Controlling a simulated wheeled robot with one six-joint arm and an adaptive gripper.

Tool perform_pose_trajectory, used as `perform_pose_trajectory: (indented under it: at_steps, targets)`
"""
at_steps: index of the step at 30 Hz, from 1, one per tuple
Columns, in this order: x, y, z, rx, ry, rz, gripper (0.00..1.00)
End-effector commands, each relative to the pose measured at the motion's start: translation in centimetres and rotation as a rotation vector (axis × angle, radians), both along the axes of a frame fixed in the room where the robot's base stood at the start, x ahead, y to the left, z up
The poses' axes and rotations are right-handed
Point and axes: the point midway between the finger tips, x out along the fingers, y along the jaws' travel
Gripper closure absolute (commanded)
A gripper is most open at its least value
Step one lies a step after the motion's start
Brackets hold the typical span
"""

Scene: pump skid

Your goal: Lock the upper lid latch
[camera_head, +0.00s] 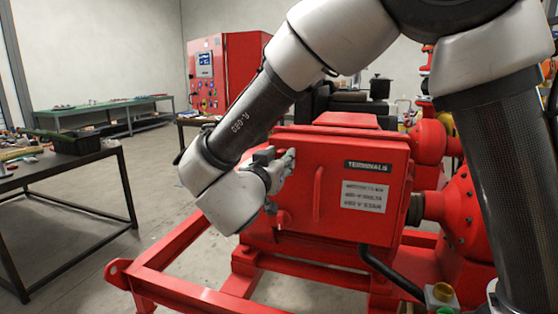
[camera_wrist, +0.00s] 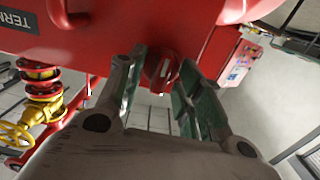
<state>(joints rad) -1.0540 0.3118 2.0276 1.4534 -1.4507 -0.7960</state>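The red terminal box (camera_head: 345,160), with its lid marked "TERMINALS", stands in the middle of the head view. My gripper (camera_head: 288,160) is at the upper left edge of the lid. In the wrist view my gripper (camera_wrist: 164,62) has its two green-padded fingers apart, one on each side of a small red latch (camera_wrist: 161,72) on the box edge. I cannot tell whether either finger touches it. In the head view my gripper hides the upper latch. A lower latch (camera_head: 283,216) shows below my gripper.
The lid has a vertical red handle (camera_head: 318,193) right of my gripper. A red skid frame (camera_head: 190,285) runs below the box. A dark table (camera_head: 75,160) stands at left and a red control cabinet (camera_head: 225,70) behind. The floor between is clear.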

Motion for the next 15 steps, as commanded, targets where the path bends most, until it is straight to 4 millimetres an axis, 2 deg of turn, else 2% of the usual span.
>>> perform_pose_trajectory:
  at_steps: [5, 11, 12, 15]
  targets:
    - [0.02, 0.02, 0.0, 0.0, 0.0, 0.001, 0.64]
    - [0.01, 0.02, 0.01, 0.001, 0.0, 0.001, 0.97]
    - [0.01, 0.02, 0.0, 0.001, 0.0, 0.001, 1.0]
    - [0.01, 0.02, 0.01, 0.001, 0.0, 0.001, 1.0]
